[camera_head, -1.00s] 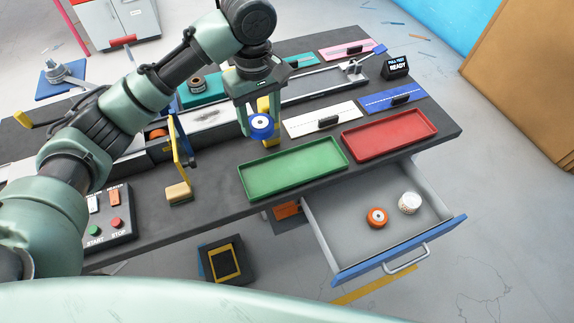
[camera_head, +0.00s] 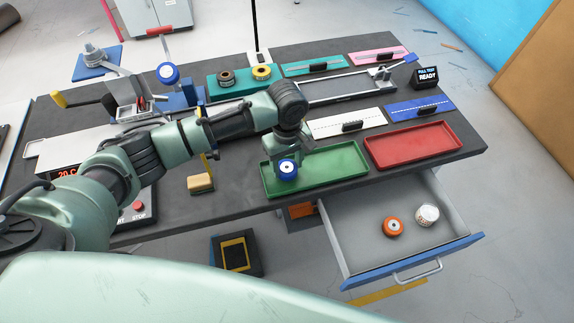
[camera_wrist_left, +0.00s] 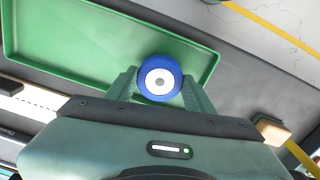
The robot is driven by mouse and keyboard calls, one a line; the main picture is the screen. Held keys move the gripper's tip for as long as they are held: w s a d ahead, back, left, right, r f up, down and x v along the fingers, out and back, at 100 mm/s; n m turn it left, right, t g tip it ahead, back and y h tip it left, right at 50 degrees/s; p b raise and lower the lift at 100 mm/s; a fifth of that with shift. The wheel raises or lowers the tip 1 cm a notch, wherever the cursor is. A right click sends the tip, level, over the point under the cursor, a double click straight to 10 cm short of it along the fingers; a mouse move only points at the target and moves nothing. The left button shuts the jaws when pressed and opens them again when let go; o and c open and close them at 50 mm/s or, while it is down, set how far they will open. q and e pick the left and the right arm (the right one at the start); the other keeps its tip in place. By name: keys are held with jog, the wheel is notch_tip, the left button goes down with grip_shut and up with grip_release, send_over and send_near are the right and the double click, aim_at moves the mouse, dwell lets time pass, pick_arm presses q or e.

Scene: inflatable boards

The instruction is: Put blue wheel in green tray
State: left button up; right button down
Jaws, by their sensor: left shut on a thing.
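The blue wheel (camera_head: 287,170), with a white hub and dark centre, is at the left end of the green tray (camera_head: 335,168) in the head view. My left gripper (camera_head: 288,164) is shut on it, over the tray. In the left wrist view the blue wheel (camera_wrist_left: 159,78) sits between the fingers of my left gripper (camera_wrist_left: 160,86), with the green tray (camera_wrist_left: 95,48) behind it. I cannot tell whether the wheel touches the tray floor. My right gripper is not in view.
The red tray (camera_head: 425,145) lies right of the green one. An open drawer (camera_head: 380,240) below holds an orange wheel (camera_head: 393,227) and a white wheel (camera_head: 427,214). A tan block (camera_head: 200,183) is left of the green tray. Another blue wheel (camera_head: 168,74) is on a fixture behind.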

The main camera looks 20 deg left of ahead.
aim_at(287, 167)
pick_arm(q)
jog(key=shift+f, duration=0.75)
jog(key=shift+f, duration=0.1)
jog(key=o, duration=1.5)
notch_tip(287, 167, up, 12)
jog(key=shift+r+b, duration=0.15)
jog(key=shift+b, duration=0.4)
